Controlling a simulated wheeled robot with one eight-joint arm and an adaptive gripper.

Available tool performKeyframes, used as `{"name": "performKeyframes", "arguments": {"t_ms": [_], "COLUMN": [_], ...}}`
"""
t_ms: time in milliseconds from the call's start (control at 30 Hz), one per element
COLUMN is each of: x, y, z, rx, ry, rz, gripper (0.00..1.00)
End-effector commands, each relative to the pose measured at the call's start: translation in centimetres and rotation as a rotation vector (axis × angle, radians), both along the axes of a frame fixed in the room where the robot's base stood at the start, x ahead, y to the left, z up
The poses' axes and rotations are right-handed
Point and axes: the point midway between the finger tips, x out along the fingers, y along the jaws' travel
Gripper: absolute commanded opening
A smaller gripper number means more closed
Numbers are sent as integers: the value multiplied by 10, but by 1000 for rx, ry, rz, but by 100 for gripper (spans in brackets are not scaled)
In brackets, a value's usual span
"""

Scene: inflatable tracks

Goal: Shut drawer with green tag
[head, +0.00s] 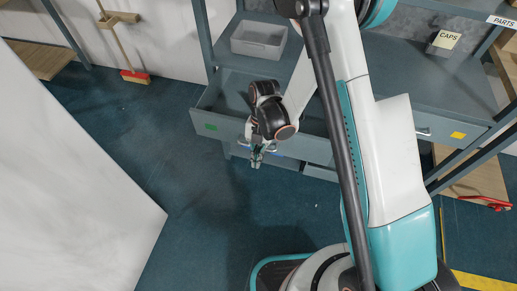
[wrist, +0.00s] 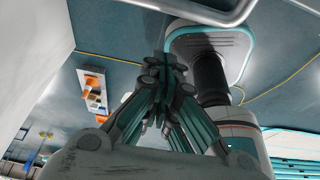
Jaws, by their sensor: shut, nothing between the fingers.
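The drawer with the green tag (head: 228,128) is pulled out from the grey workbench, and its open inside shows. The green tag (head: 211,127) is on the left of its front. My gripper (head: 257,161) is just in front of the drawer front, near its handle, and points down; I cannot tell whether it touches. In the wrist view my gripper's fingers (wrist: 165,68) are together with nothing between them. A grey metal bar (wrist: 205,14), probably the handle, crosses the top of the wrist view. My arm hides the drawer's right part.
A drawer front with a yellow tag (head: 457,135) is at the right. A grey bin (head: 259,40) and a box labelled CAPS (head: 443,42) stand on the bench. A white panel (head: 70,190) fills the left. Blue floor (head: 195,220) before the drawer is clear.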

Motion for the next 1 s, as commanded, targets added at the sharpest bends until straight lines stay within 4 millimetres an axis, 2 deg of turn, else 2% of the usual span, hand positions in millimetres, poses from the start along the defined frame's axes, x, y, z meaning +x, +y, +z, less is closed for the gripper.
{"name": "performKeyframes", "arguments": {"t_ms": [33,100,200,400,867,1000], "x": [-3,-3,14,29,33,37], "y": [1,1,-5,-10,-11,-6], "z": [-13,-20,-14,-9,-8,-8], "rx": [0,1,0,0,0,0], "ry": [0,-1,0,1,0,0], "rz": [1,0,-3,-1,-1,1], "gripper": [0,0,0,0,0,0]}}
